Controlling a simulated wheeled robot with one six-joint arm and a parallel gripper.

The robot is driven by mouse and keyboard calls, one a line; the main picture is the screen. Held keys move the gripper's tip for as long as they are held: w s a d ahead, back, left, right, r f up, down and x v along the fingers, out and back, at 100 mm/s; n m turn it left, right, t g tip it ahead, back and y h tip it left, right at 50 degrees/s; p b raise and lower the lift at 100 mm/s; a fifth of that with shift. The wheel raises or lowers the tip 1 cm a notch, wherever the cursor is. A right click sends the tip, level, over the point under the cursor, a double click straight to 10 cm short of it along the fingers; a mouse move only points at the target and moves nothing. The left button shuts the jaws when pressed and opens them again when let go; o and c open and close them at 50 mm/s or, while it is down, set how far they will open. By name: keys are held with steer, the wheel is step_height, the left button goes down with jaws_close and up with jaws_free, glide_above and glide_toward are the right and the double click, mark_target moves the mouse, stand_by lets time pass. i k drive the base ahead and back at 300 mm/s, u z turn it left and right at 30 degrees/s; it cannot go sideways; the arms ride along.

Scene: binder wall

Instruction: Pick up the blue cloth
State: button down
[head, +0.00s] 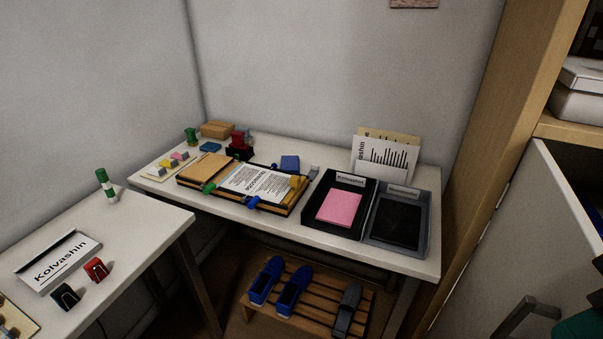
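Two small blue things lie on the back table, and I cannot tell for sure which is the cloth. One blue piece (290,163) lies behind the wooden tray, near the wall, and looks like folded cloth. A smaller flat blue piece (210,147) lies further left, in front of a cardboard box. Both appear uncovered from above. My gripper is not in view.
On the back table (275,222) are a wooden tray (291,208) with a printed sheet, a black tray (310,221) with pink paper and a grey tray (371,238). Blue shoes (289,291) stand on a slatted rack below. A cabinet door (530,230) stands at right.

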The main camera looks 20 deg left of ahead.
mark_target(291, 163)
steer(key=k, duration=0.45)
steer(key=u, duration=0.6)
steer(key=i, duration=0.6)
steer(key=u, duration=0.8)
steer(key=i, duration=1.25)
steer(key=u, duration=0.2)
